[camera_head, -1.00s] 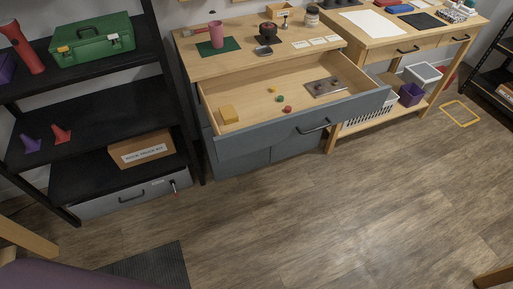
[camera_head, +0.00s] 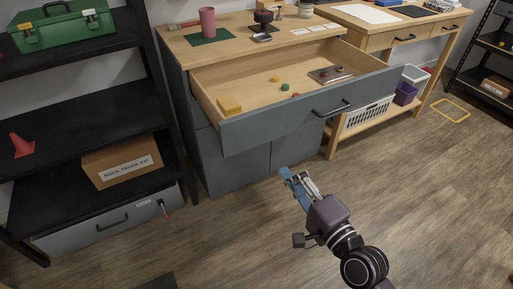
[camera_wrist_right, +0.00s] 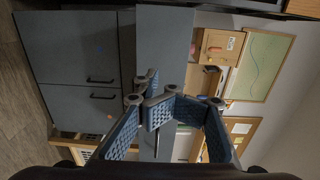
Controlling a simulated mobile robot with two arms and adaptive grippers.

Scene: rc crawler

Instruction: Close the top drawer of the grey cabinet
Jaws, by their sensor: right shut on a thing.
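The grey cabinet (camera_head: 199,90) has its top drawer (camera_head: 305,110) pulled well out. The drawer's dark bar handle (camera_head: 332,108) is in plain view with nothing on it. My right gripper (camera_head: 293,178) is in front of the cabinet, below and left of that handle in the head view, and looks apart from it. Its blue fingers, also in the right wrist view (camera_wrist_right: 158,92), are close together; what is between them I cannot make out. In that turned view the grey drawer front (camera_wrist_right: 163,40) is beyond the fingers. My left gripper is out of view.
A yellow block (camera_head: 230,105) and several small items lie in the drawer. A black shelf (camera_head: 75,110) with a cardboard box (camera_head: 122,160) stands left; a wooden workbench (camera_head: 390,38) stands right.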

